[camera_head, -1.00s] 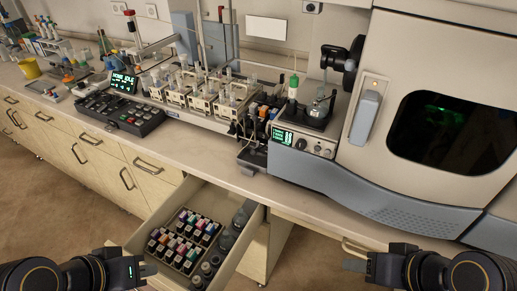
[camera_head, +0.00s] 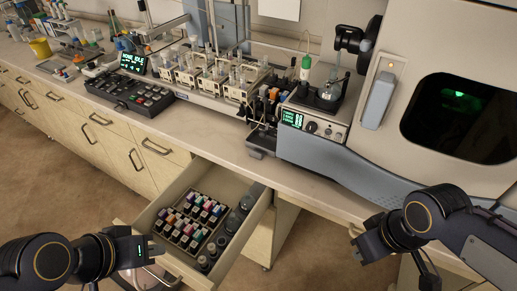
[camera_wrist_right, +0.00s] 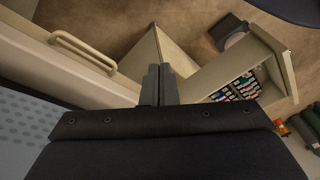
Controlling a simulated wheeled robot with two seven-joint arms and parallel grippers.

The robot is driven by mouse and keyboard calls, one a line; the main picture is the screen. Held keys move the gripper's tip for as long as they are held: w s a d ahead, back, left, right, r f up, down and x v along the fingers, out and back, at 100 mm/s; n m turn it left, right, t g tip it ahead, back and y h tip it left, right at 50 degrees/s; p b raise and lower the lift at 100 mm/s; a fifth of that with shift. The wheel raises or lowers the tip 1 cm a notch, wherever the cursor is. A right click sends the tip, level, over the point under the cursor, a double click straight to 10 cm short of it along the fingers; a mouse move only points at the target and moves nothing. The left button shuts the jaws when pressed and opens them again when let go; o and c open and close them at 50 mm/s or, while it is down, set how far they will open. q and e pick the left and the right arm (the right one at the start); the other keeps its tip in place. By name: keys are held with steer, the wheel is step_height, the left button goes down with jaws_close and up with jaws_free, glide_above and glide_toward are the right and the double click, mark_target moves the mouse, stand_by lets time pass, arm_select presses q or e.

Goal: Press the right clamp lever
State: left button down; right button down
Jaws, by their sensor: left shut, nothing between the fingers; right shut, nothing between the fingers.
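No clamp lever can be made out clearly in the head view. A small pump-like unit (camera_head: 262,140), with coloured parts and thin tubes, stands on the bench just left of the grey control box (camera_head: 312,128). Any levers on it are too small to tell. My right gripper (camera_head: 355,238) is in front of the bench edge, below and to the right of that unit and well apart from it. In the right wrist view its two fingers (camera_wrist_right: 158,84) are together and empty. My left gripper (camera_head: 157,250) is shut and empty, by the open drawer's front left.
An open drawer (camera_head: 262,208) with a rack of coloured-cap vials (camera_head: 192,218) juts out between my arms. The large spectrometer (camera_head: 390,165) fills the right. A keypad (camera_head: 130,93) and a sampler with racks (camera_head: 205,80) stand on the bench to the left.

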steer(key=w+a+f+n+t+h+b, duration=0.1)
steer(key=w+a+f+n+t+h, duration=0.15)
steer(key=w+n+h, duration=0.45)
steer(key=w+a+f+n+t+h+b, duration=0.1)
steer(key=w+a+f+n+h, duration=0.35)
steer(key=n, duration=0.35)
steer(key=w+a+r+n+t+y+b, duration=0.1)
steer(key=w+a+n+t, duration=0.1)
steer(key=a+n+t, duration=0.4)
steer(key=w+a+r+n+t+y, duration=0.1)
steer(key=w+a+n+t, duration=0.1)
steer(key=a+n+t, duration=0.5)
steer(key=a+n, duration=0.1)
steer(key=a, duration=0.5)
steer(key=shift+w+a+r+b, duration=0.15)
steer(key=shift+w+r+b, duration=0.15)
steer(key=shift+r+b, duration=0.1)
steer(key=shift+w+t, duration=0.1)
steer(key=shift+t, duration=0.15)
steer(key=r+p+x, duration=0.2)
steer(key=p+x, duration=0.1)
steer(key=x, duration=0.9)
steer(key=shift+r, duration=0.45)
